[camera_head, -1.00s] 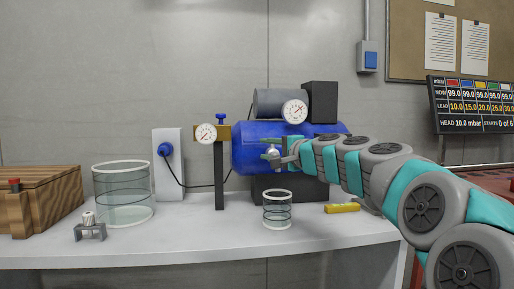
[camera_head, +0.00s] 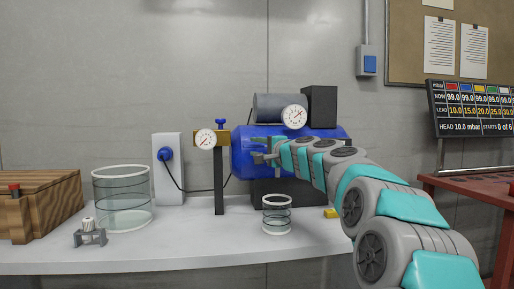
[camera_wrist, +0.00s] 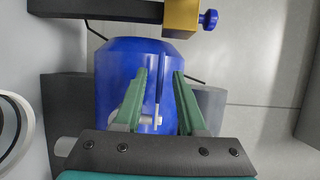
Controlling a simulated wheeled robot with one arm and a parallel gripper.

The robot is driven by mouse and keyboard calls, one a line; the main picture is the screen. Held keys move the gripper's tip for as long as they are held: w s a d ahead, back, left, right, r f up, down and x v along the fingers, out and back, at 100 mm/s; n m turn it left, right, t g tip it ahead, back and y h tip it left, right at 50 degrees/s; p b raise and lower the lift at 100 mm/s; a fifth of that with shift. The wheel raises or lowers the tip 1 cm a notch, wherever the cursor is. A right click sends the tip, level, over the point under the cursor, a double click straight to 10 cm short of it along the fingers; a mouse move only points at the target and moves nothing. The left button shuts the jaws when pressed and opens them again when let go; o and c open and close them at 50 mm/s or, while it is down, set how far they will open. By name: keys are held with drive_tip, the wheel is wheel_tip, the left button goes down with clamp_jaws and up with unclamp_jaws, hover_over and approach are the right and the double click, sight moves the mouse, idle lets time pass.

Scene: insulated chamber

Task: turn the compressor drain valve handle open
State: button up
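The compressor's blue tank (camera_head: 243,152) lies on the bench, and its rounded end fills the middle of the wrist view (camera_wrist: 125,75). A pale grey valve fitting (camera_wrist: 148,120) shows low on that end, partly behind the left finger. A thin blue upright bar (camera_wrist: 161,85), which looks like the valve handle, stands between the fingers. My gripper (camera_wrist: 160,75) is open, with its two green fingers on either side of the bar and a gap on both sides. In the head view my gripper (camera_head: 260,150) is at the tank's left end; the valve is hidden or too small there.
A post with a brass block and gauge (camera_head: 205,139) stands just left of the tank. A small glass cylinder (camera_head: 277,215) stands in front. A large glass jar (camera_head: 122,200) and wooden box (camera_head: 45,205) are at left. A yellow object (camera_head: 331,213) lies under my arm.

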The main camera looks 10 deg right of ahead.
clamp_jaws()
idle(0.3)
idle(1.1)
